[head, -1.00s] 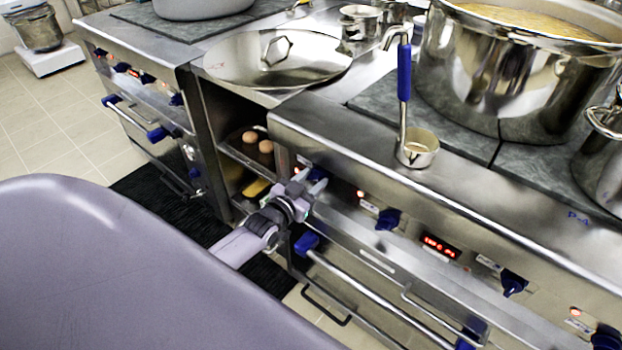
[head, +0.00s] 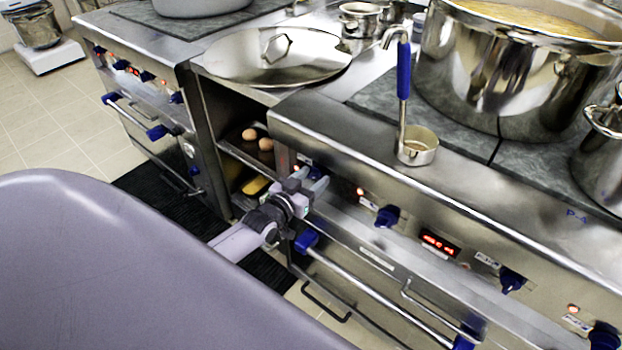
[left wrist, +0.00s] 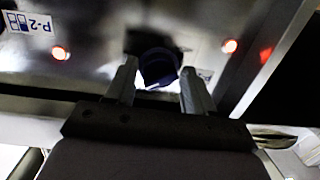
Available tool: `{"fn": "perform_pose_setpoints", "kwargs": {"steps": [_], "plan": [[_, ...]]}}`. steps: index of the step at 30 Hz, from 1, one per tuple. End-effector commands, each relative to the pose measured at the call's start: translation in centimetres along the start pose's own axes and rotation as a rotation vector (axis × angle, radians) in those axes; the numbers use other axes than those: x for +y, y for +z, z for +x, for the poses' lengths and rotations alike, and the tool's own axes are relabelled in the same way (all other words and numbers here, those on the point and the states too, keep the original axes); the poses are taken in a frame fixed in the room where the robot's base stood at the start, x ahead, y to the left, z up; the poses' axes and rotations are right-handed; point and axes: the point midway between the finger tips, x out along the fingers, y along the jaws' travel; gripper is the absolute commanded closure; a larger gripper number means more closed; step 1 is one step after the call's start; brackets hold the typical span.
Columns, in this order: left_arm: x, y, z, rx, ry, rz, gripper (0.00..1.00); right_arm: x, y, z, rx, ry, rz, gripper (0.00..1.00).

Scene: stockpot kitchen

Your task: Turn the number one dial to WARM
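The front panel (head: 335,205) of the near stove carries a row of dark blue dials. The leftmost dial (left wrist: 158,67) shows in the left wrist view between the two fingers of my left gripper (left wrist: 159,72). The gripper is open around that dial; I cannot tell whether a finger touches it. In the head view my left gripper (head: 311,180) is at the panel's left end and mostly hides this dial. Its pointer setting and WARM mark are unreadable. A label reading P-2 (left wrist: 32,24) sits beside a red light, away from the gripper. My right gripper is out of view.
The second dial (head: 387,216), a red display (head: 440,243) and further dials lie to the right. An oven handle bar (head: 375,296) runs below the panel. A ladle (head: 417,147) and a big stockpot (head: 515,75) stand on top. Eggs (head: 250,134) sit on a shelf at left.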

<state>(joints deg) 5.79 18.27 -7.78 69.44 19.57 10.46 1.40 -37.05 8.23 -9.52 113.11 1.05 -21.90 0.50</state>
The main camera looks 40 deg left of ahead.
Motion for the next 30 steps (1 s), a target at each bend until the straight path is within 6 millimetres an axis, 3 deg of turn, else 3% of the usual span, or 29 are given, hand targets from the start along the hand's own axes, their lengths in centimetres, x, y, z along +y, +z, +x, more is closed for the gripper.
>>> {"fn": "perform_pose_setpoints", "kwargs": {"steps": [13,30], "plan": [[0.0,0.0,-0.6,-0.001,-0.001,0.0,0.32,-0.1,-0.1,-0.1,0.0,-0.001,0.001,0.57],[0.0,0.0,-6.8,-0.001,0.0,0.001,0.32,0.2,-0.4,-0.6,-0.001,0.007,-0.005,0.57]]}}
